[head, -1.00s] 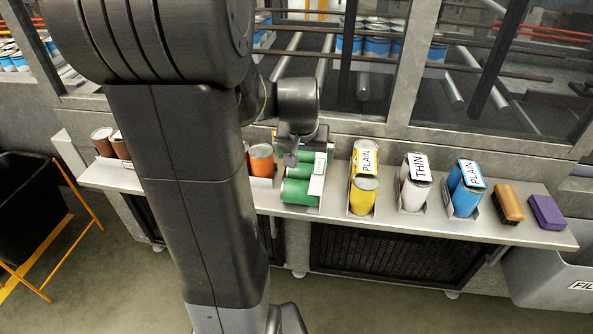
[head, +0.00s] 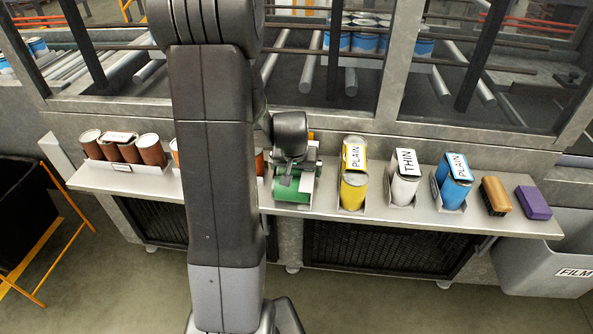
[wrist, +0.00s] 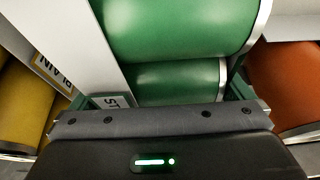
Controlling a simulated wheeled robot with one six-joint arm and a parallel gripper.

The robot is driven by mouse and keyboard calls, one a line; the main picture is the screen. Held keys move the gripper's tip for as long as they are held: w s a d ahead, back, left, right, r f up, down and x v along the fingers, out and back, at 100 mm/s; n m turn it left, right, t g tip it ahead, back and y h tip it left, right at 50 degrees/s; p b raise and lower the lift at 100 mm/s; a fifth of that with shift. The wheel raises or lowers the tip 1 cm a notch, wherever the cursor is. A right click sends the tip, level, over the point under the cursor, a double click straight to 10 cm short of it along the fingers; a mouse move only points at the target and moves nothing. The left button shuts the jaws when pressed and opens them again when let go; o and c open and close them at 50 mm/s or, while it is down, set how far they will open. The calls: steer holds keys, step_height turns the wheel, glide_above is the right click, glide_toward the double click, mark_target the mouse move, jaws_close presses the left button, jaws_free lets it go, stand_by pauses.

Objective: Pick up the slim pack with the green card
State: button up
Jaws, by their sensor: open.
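The pack with green cans (head: 291,192) sits in a light tray on the shelf, just right of my arm in the head view. In the wrist view, two green cans (wrist: 175,35) lie side by side close in front of my gripper (wrist: 157,98). My gripper is open, right at the near green can. In the head view my gripper (head: 287,165) covers part of the pack, and I cannot tell whether the fingers touch it.
Yellow cans (head: 354,190), white cans (head: 404,188) and blue cans (head: 455,192) stand to the right. A brush (head: 495,195) and a purple block (head: 533,203) lie near the shelf's right end. Brown-red cans (head: 150,149) stand left. The glazed machine frame is behind.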

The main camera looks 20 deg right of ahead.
steer(key=shift+w+f, duration=0.15)
steer(key=shift+f, duration=0.25)
